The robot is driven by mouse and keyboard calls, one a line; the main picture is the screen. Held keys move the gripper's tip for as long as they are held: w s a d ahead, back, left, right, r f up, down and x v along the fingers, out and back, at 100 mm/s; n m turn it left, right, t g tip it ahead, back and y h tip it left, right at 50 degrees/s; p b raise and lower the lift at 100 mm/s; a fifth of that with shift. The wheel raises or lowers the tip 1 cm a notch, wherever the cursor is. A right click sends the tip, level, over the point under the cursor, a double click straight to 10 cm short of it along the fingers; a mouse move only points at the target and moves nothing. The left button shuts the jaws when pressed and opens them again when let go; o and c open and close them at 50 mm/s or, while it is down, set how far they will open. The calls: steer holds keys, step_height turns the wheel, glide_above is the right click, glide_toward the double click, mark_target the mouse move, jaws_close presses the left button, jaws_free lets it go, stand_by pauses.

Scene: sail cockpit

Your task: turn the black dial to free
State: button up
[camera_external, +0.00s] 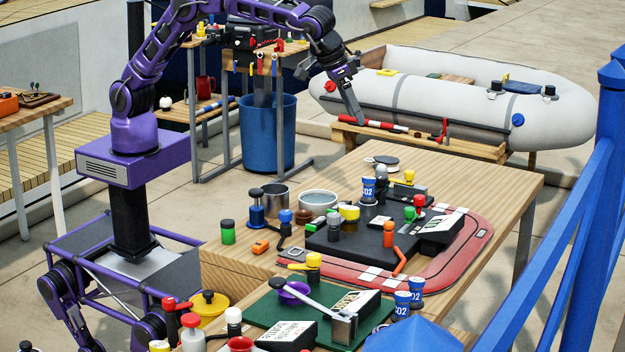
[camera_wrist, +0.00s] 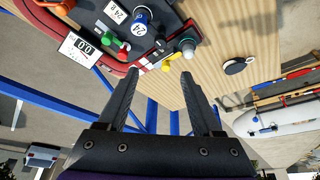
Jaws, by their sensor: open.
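A flat round black piece (camera_external: 383,161) lies near the far end of the wooden table in the external view. It also shows in the wrist view (camera_wrist: 237,66), right of my fingers. I cannot tell whether it is the black dial, and no "free" mark is readable. My gripper (camera_external: 358,118) hangs above and beyond the table's far end, pointing down, apart from everything on the table. In the wrist view my gripper (camera_wrist: 160,73) is open, with its two dark fingers spread and nothing between them.
The wooden table (camera_external: 480,190) carries a red-edged mat (camera_external: 455,262) with a black panel (camera_external: 340,245), bottles and knobs. A white inflatable boat (camera_external: 450,90) lies behind. Blue railings (camera_external: 575,240) stand at the right. A blue bin (camera_external: 268,135) stands left of my gripper.

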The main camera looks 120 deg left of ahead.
mark_target(381, 176)
steer(key=x, duration=1.7)
steer(key=shift+f, duration=0.15)
steer(key=shift+c, duration=0.2)
jaws_close()
